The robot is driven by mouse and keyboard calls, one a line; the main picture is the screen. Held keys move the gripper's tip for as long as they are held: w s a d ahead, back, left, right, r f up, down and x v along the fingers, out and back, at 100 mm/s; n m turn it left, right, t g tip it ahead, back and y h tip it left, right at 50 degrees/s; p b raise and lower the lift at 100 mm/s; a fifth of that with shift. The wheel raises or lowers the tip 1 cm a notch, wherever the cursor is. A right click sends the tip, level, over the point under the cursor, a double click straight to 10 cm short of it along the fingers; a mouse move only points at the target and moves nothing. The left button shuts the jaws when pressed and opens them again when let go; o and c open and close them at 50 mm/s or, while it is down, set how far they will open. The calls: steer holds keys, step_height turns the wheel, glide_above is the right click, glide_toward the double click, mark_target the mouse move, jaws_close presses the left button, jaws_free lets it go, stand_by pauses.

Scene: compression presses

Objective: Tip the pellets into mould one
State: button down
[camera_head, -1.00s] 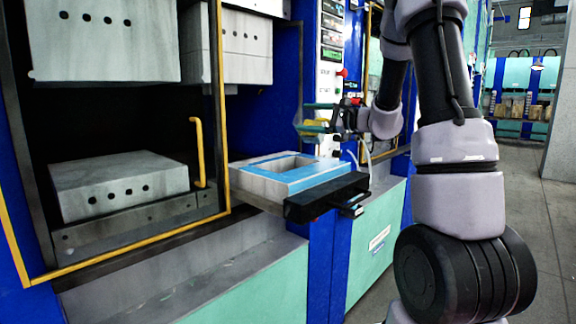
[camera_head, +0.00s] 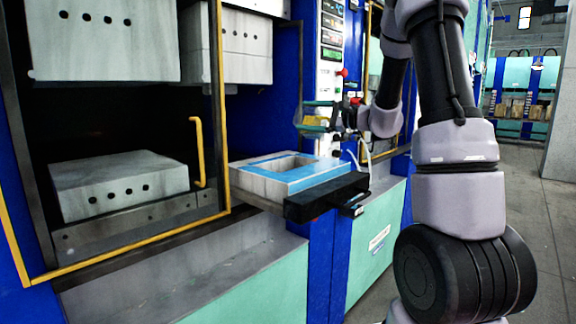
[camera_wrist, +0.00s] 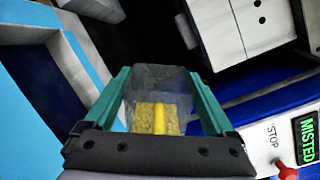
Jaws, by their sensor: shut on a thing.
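My gripper (camera_wrist: 160,95) has teal fingers on either side of a clear, open-topped scoop or cup (camera_wrist: 158,78) and is shut on it. Yellow pellets (camera_wrist: 145,112) lie in the cup's lower part in the wrist view. In the head view the cup (camera_head: 313,121) is small, held above the far right side of the mould. The mould (camera_head: 268,181) is a pale grey block with blue top strips and a square cavity, on a slide drawn out of the press. It shows at the left of the wrist view (camera_wrist: 18,90). The cavity floor is hidden.
A black bar (camera_head: 325,196) fronts the slide. A control panel (camera_head: 330,75) with a red button (camera_wrist: 287,172) and a green "MISTED" display (camera_wrist: 307,138) stands close behind the gripper. An open press (camera_head: 120,185) with a yellow-edged guard is at left.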

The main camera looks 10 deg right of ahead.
steer(key=shift+s+a+r+n, duration=0.15)
steer(key=shift+n, duration=0.6)
steer(key=shift+s+a+r+n, duration=0.1)
steer(key=shift+r+n, duration=0.05)
steer(key=shift+n, duration=0.6)
stand_by(0.3)
steer(key=shift+s+a+r+n, duration=0.15)
steer(key=shift+s+a+n, duration=0.35)
steer(key=shift+s+n, duration=0.25)
stand_by(0.4)
steer(key=shift+s+a+r+n+p, duration=0.1)
steer(key=shift+s+a+n+p, duration=0.1)
steer(key=shift+n, duration=0.75)
steer(key=shift+s+a+n+p, duration=0.1)
steer(key=shift+a+n, duration=0.05)
steer(key=shift+n, duration=0.75)
stand_by(0.7)
steer(key=shift+s+a+n+p, duration=0.2)
steer(key=shift+n+p, duration=0.1)
steer(key=shift+n, duration=0.4)
steer(key=shift+s+a+n+p, duration=0.15)
steer(key=shift+n+p, duration=0.1)
steer(key=shift+n, duration=0.45)
stand_by(1.0)
